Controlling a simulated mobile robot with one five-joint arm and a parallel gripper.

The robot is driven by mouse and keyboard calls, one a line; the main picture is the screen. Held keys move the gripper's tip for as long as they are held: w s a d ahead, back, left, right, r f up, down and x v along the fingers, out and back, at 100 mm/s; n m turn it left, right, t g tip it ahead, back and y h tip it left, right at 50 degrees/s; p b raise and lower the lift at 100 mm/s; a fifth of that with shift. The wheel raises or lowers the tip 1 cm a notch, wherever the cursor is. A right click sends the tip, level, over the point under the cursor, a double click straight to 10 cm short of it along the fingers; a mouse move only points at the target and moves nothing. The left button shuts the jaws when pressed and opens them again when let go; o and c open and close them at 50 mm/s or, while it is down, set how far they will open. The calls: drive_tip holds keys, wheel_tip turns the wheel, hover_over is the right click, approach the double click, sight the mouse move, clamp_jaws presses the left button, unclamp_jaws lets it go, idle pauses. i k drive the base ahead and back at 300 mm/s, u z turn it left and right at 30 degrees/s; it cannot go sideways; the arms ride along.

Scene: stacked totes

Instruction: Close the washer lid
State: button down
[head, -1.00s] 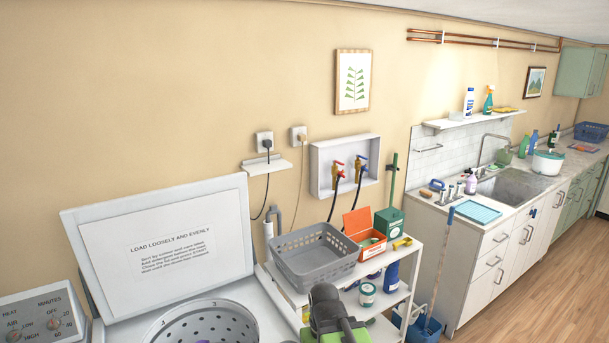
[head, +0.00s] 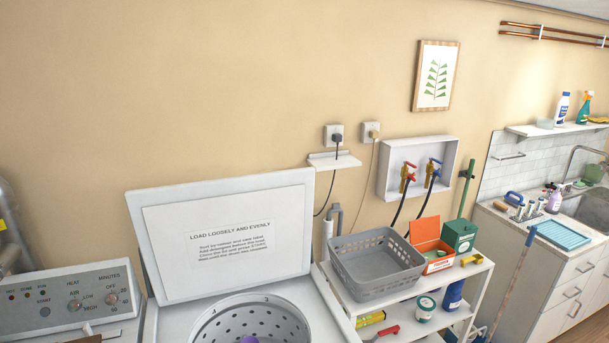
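The washer lid (head: 235,283) stands open, tilted back toward the wall, with a printed label reading "LOAD LOOSELY AND EVENLY" on its inner face. Below it is the washer's top (head: 172,322), with the round perforated drum (head: 290,318) open and cut off by the bottom edge of the head view. Something purple (head: 249,340) shows inside the drum. My gripper is not in the head view now.
A white shelf cart (head: 343,311) stands right of the washer, holding a grey basket (head: 376,281) and an orange box (head: 431,258). A control panel (head: 70,303) is at the left. Taps in a wall box (head: 418,168) and a sink counter (head: 545,240) are farther right.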

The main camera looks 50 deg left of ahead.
sight(199, 239)
drive_tip(key=u, duration=0.05)
drive_tip(key=i, duration=3.15)
drive_tip(key=u, duration=1.7)
drive_tip(key=k, duration=0.2)
drive_tip(key=u, duration=2.65)
drive_tip(key=i, duration=1)
drive_tip(key=u, duration=0.2)
drive_tip(key=k, duration=0.85)
